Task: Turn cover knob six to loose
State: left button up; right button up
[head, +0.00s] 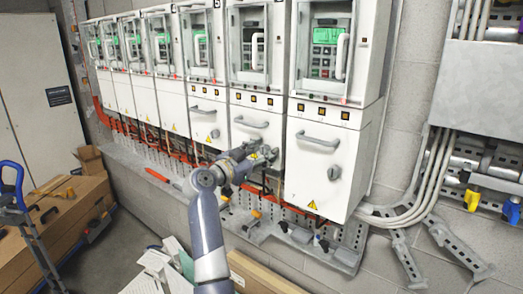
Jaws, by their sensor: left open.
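The cover second from the right (244,140) is a white panel with a grey bar handle (252,123) and seems to be number six; its label at the top edge is hard to read. My left gripper (272,154) is open at the lower right of this cover, where its knob sits. The gripper hides the knob, so I cannot tell its position or whether the fingers touch it. My right gripper is not in view.
The rightmost cover (322,165) stands close to the right of my gripper, with its own knob (334,172) in view. Orange cables and a metal ledge run below the covers. Grey conduits (425,190) fill the wall at right. Cardboard boxes (70,215) stand at left.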

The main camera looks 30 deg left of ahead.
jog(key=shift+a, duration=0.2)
pick_arm(q)
jog(key=shift+d, duration=0.1)
jog(key=c, duration=0.9)
jog(key=shift+s, duration=0.1)
grip_shut()
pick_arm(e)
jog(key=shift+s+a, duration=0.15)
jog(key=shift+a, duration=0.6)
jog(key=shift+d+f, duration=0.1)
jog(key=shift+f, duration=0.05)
